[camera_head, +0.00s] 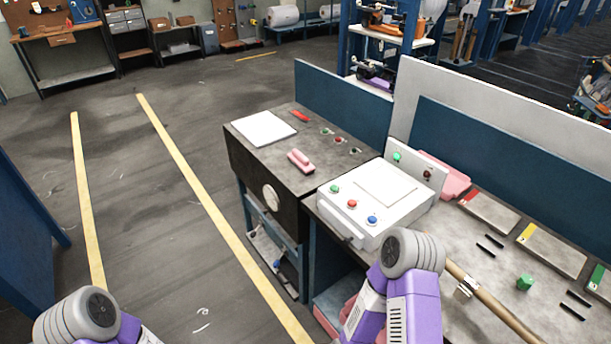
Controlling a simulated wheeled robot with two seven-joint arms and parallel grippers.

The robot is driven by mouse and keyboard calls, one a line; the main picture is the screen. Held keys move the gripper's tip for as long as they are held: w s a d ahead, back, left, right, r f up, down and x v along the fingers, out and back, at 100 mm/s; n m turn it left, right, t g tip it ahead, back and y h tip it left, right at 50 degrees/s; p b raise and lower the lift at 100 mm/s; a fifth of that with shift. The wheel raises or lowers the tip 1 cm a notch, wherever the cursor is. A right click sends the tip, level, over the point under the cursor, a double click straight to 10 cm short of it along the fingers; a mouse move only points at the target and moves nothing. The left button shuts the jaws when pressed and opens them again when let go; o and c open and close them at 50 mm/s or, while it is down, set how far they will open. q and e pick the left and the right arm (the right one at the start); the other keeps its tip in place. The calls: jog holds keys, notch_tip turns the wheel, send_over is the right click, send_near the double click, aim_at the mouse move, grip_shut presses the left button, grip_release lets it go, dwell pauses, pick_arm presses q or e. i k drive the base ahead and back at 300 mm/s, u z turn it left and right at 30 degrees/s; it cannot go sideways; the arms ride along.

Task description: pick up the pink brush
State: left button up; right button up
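The pink brush (301,160) lies on the dark-topped bench, near its front right edge, just left of the white control box. It lies flat, and nothing covers it. Of my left arm, only a grey rounded joint and a bit of purple show at the bottom left; its gripper is out of view. My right arm's grey joint and purple links show at the bottom centre, in front of the right bench. I cannot make out its gripper. Both visible arm parts are well apart from the brush.
A white sheet (263,129), a red item (300,115) and several small buttons share the brush's bench. The white box (374,200) with coloured buttons stands right of it. A blue panel (342,105) rises behind. A wooden rod (499,315) crosses the right bench. Floor at left is clear.

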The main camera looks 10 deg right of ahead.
aim_at(296, 158)
jog(key=u, duration=0.75)
jog(key=i, duration=1.65)
jog(key=z, duration=0.75)
